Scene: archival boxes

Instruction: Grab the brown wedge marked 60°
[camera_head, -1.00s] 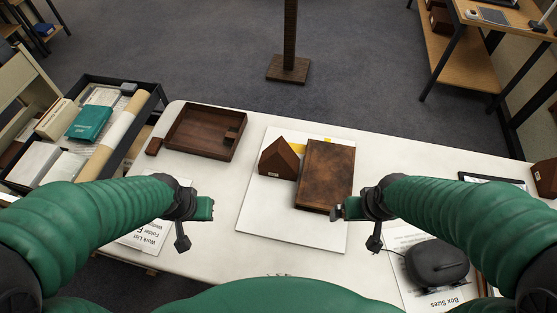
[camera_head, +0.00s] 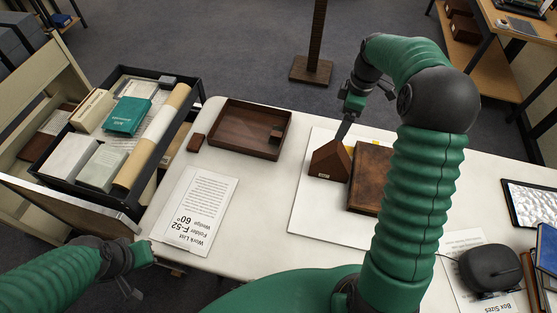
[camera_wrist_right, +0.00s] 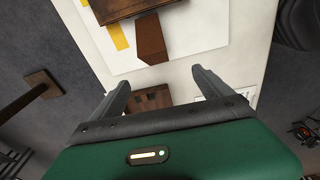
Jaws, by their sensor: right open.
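The brown wedge (camera_head: 329,161) stands on a white board, against the left side of a brown leather-bound book (camera_head: 371,178). A small white label shows on its front, too small to read. The wedge also shows in the right wrist view (camera_wrist_right: 150,40), beyond the fingers. My right gripper (camera_head: 344,132) hangs just above and behind the wedge in the head view. Its fingers are apart and empty in the right wrist view (camera_wrist_right: 160,86). My left gripper (camera_head: 146,253) is at the table's front left edge, away from the wedge; its jaws are unclear.
A dark wooden tray (camera_head: 228,146) with small blocks stands left of the white board (camera_head: 306,210). A small brown block (camera_head: 196,143) lies beside it. A work list sheet (camera_head: 200,207) reads "Folder F-52, Wedge 60°".

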